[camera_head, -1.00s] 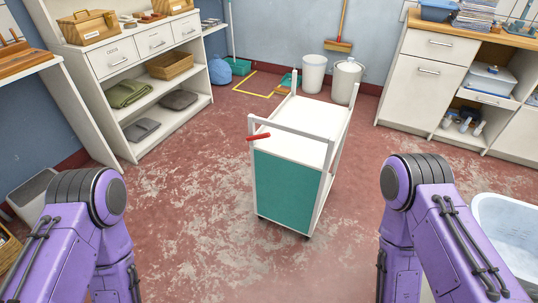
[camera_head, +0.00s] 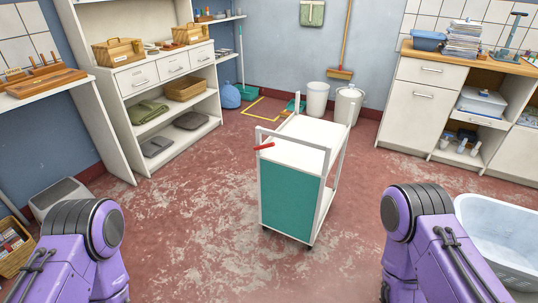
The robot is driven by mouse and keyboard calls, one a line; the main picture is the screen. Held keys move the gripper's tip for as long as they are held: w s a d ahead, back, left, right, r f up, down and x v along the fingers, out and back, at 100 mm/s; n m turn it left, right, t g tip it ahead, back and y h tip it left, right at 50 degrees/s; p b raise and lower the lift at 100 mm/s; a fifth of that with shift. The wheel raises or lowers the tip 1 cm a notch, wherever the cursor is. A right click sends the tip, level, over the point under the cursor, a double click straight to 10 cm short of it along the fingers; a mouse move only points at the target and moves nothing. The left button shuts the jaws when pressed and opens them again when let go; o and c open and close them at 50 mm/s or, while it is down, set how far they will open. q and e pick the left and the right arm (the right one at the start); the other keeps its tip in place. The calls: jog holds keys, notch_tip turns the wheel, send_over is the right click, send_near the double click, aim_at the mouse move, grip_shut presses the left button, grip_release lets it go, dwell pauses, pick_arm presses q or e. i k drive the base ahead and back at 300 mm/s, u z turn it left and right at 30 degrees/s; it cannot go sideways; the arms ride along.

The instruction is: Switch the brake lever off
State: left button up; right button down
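A white trolley (camera_head: 300,155) with a teal front panel (camera_head: 289,203) stands upright on the floor in the middle of the head view. My grippers are outside the view.
White shelving (camera_head: 165,110) with drawers and baskets stands at the left. A white cabinet (camera_head: 420,100) stands at the back right, and a white tub (camera_head: 495,235) is at the lower right. White bins (camera_head: 317,98) stand behind the trolley. The floor (camera_head: 190,230) before the trolley is clear.

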aim_at(271, 143)
jog(key=u, duration=0.7)
jog(key=i, duration=0.95)
jog(key=z, duration=0.1)
